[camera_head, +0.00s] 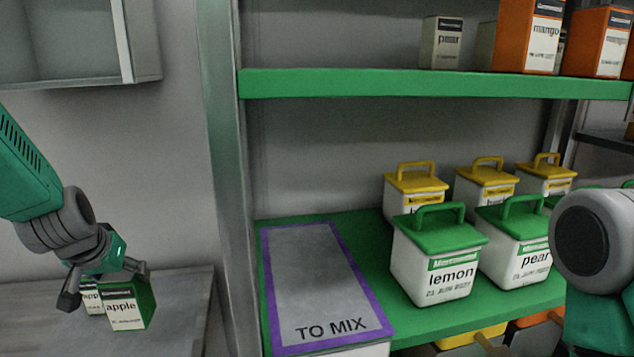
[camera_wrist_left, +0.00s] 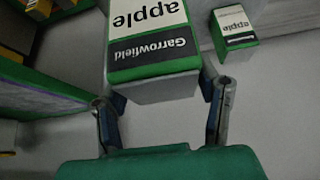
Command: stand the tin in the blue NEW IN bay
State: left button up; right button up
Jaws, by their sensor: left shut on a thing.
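My left gripper (camera_head: 105,284) is shut on a white and green tin labelled "apple" (camera_head: 125,306). The tin is upright over the grey counter at the lower left. I cannot tell whether its base touches the counter. In the left wrist view the tin (camera_wrist_left: 152,45) shows large between the fingers (camera_wrist_left: 163,95). A second apple tin (camera_head: 92,298) stands just behind it, partly hidden, and it also shows in the left wrist view (camera_wrist_left: 234,27). The blue NEW IN bay is not in view. Of my right arm, only a link shows at the right edge; its gripper is not seen.
A grey counter (camera_head: 185,305) lies left of a metal upright (camera_head: 222,150). Right of it, a green shelf holds an empty purple-edged TO MIX area (camera_head: 315,265), a lemon tub (camera_head: 437,262), a pear tub (camera_head: 515,250) and yellow-lidded tubs. A green-edged shelf (camera_head: 400,84) runs above.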

pick_arm(q)
jog(key=s+d+m+p, duration=0.1)
jog(key=s+d+p, duration=0.2)
jog(key=d, duration=0.6)
jog(key=s+d+m+h+p, duration=0.1)
jog(key=s+d+m+p, duration=0.1)
jog(key=s+d, duration=0.4)
jog(key=d+r+p, duration=0.1)
jog(key=d, duration=0.2)
jog(key=shift+s+h, duration=0.3)
jog(key=shift+s, duration=0.1)
jog(key=shift+w+a+f, duration=0.1)
jog(key=shift+a, duration=0.05)
